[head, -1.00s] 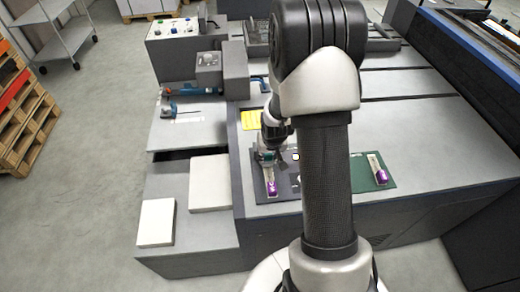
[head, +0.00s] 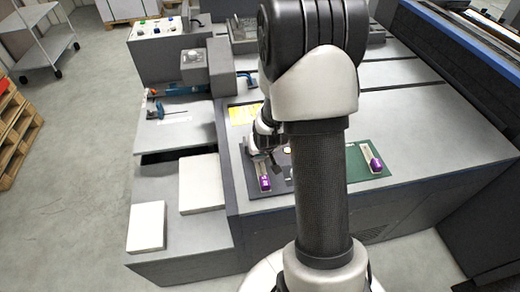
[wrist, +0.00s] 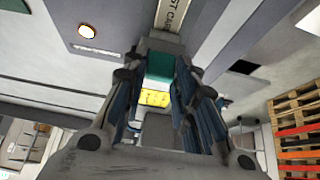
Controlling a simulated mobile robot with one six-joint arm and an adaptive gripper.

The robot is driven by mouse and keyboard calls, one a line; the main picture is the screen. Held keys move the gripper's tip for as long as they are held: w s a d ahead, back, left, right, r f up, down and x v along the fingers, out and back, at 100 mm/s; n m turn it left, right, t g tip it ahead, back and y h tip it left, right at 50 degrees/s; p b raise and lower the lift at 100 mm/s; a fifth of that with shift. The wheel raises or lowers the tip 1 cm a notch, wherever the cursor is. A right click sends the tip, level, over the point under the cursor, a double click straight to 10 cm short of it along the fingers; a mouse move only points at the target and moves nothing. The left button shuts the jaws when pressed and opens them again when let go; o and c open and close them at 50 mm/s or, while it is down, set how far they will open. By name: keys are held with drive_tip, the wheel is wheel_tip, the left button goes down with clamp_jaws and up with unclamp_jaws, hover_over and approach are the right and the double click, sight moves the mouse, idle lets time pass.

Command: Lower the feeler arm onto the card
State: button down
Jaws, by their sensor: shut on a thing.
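My gripper (wrist: 158,85) has its two fingers on either side of a teal block (wrist: 160,66) in the wrist view and is shut on it. In the head view my gripper (head: 262,155) is low over the dark mat (head: 285,188), partly hidden by my arm. A pale strip with a purple end (head: 265,183) lies on that mat, just in front of the gripper. A pale card strip lettered "ST CARD" (wrist: 178,12) shows at the wrist view's top edge, apart from the fingertips. I cannot tell which part is the feeler arm.
A green mat (head: 352,158) with another purple-ended strip (head: 375,160) lies right of my arm. A yellow sheet (head: 241,113) lies behind the gripper. Blue tools (head: 155,108) lie on the left shelf. White stacks (head: 147,226) stand front left. The right machine top is mostly clear.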

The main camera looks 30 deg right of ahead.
drive_tip(key=c, duration=1.7)
unclamp_jaws()
drive_tip(key=shift+s+a+f, duration=0.2)
drive_tip(key=shift+s+f, duration=0.25)
drive_tip(key=o, duration=0.4)
drive_tip(key=shift+w+d+r, duration=0.1)
drive_tip(key=shift+w+r, duration=0.1)
drive_tip(key=shift+r, duration=0.05)
drive_tip(key=shift+r, duration=0.1)
drive_tip(key=v, duration=1.1)
drive_tip(key=shift+s+r, duration=0.1)
drive_tip(key=shift+r, duration=0.3)
